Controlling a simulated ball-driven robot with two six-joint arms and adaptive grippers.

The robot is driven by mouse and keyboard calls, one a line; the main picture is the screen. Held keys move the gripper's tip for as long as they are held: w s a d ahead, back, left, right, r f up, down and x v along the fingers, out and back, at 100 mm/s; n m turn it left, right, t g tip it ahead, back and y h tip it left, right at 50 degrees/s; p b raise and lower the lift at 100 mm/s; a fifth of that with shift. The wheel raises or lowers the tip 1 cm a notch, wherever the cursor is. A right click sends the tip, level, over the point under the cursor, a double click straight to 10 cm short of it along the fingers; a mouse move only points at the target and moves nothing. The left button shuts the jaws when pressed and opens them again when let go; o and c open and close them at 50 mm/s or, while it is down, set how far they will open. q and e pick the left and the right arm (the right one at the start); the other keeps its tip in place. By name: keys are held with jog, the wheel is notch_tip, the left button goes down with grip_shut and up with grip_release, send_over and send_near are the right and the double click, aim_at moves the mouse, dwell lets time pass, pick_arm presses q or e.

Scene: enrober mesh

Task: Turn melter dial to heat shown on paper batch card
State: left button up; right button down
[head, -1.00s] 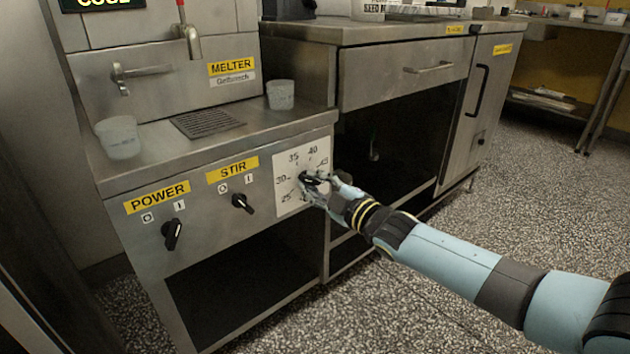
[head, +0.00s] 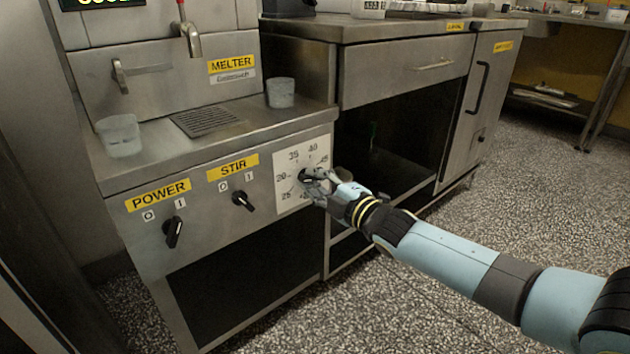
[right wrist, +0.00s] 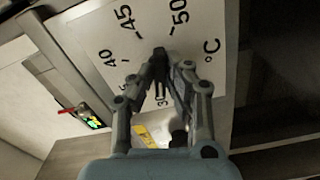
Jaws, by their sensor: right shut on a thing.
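The melter dial is a white square plate (head: 290,168) with black heat numbers, at the right end of the melter's front panel. Its black knob (head: 306,178) is largely covered by my right gripper (head: 318,182). In the right wrist view the plate (right wrist: 95,40) shows 40, 45, 50 and °C, and my right gripper (right wrist: 168,72) is shut on the dark knob (right wrist: 160,56). I cannot tell for sure which number the knob points to. No paper batch card can be made out. My left gripper is not in view.
The STIR knob (head: 242,201) and POWER knob (head: 172,232) sit left of the dial. Two cups, one left (head: 120,136) and one right (head: 281,93), flank a drain grate (head: 207,121) on the ledge. An open cabinet (head: 395,135) stands to the right.

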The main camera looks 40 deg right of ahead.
jog(key=shift+f, duration=0.1)
jog(key=c, duration=1.4)
grip_release()
jog(key=shift+o, duration=0.2)
jog(key=shift+s, duration=0.1)
jog(key=s, duration=1.1)
jog(key=shift+s+d, duration=0.4)
jog(key=shift+d, duration=0.05)
